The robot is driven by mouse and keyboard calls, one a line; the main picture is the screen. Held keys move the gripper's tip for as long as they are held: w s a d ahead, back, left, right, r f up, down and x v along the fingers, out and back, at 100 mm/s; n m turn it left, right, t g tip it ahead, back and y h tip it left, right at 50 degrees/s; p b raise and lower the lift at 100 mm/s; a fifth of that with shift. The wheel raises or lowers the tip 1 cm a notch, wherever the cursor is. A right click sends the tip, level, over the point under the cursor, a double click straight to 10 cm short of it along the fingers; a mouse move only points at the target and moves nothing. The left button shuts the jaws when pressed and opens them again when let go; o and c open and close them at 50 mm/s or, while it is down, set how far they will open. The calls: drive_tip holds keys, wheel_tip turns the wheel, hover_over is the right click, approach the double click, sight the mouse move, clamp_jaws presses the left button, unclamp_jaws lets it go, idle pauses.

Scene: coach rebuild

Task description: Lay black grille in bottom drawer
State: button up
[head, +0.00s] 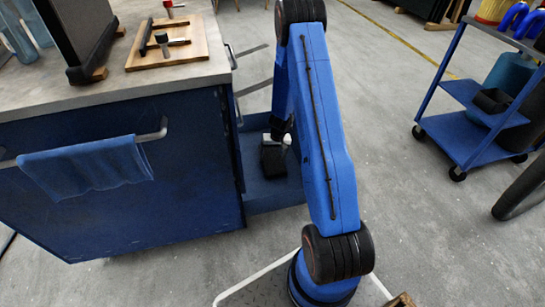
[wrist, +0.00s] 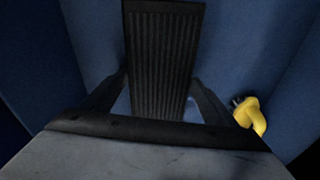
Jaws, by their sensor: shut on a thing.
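The black grille (wrist: 163,60), a ribbed dark slab, stands out from between the fingers of my gripper (wrist: 160,80) in the wrist view. My gripper is shut on it, one finger at each side. Blue drawer surfaces lie around and behind the grille. In the head view the bottom drawer (head: 262,203) is pulled out from the right side of the blue cabinet, and my gripper (head: 273,160) is over or inside it, partly behind my arm. I cannot tell whether the grille touches the drawer floor.
A yellow item (wrist: 253,114) lies in the drawer, right of the grille. The blue cabinet (head: 120,200) carries a hanging blue towel (head: 88,167) and a wooden board (head: 167,45) with tools on top. A blue cart (head: 470,130) stands at the right. Floor between is clear.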

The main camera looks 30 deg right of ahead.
sight(276, 160)
drive_tip(key=shift+f, duration=0.6)
drive_tip(key=o, duration=1.3)
drive_tip(key=shift+r, duration=0.1)
drive_tip(key=r, duration=0.4)
drive_tip(key=s+r, duration=0.1)
drive_tip(key=r, duration=0.3)
drive_tip(key=d+r, duration=0.1)
drive_tip(key=r, duration=0.4)
drive_tip(key=shift+s, duration=0.35)
